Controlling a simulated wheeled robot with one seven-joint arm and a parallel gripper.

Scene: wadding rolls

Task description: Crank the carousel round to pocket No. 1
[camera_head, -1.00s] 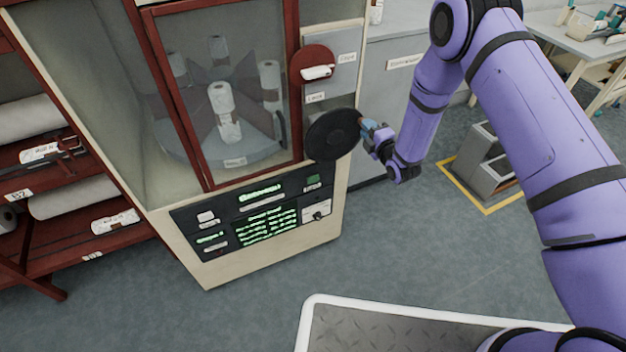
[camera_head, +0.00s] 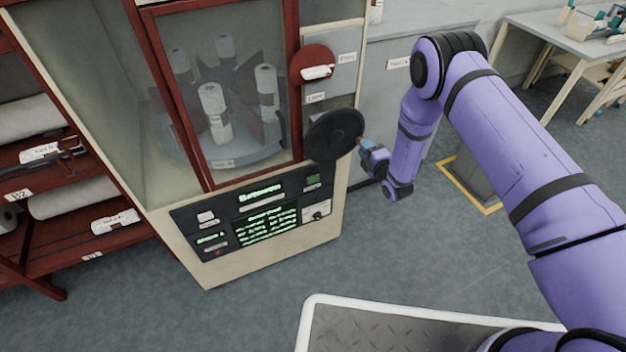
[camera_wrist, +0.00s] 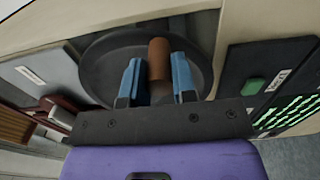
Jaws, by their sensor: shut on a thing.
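The carousel (camera_head: 253,156) stands behind the cabinet's glass door, with several white rolls (camera_head: 215,112) upright in its pockets and dark fins between them. A small label sits on its front rim, too blurred to read, so I cannot tell which pocket faces front. The black round crank wheel (camera_head: 333,135) is on the cabinet's right side. My gripper (camera_head: 362,147) is at the wheel's right edge. In the wrist view, my gripper's blue fingers (camera_wrist: 157,78) are closed on the brown crank handle (camera_wrist: 158,57), with the wheel's dark disc (camera_wrist: 103,68) behind it.
Below the door is a black control panel (camera_head: 255,213) with green displays, too blurred to read. A red plate with a white handle (camera_head: 317,72) is above the wheel. Shelves with rolls (camera_head: 75,197) stand at left. A grey cabinet (camera_head: 395,100) is behind my arm. The floor in front is open.

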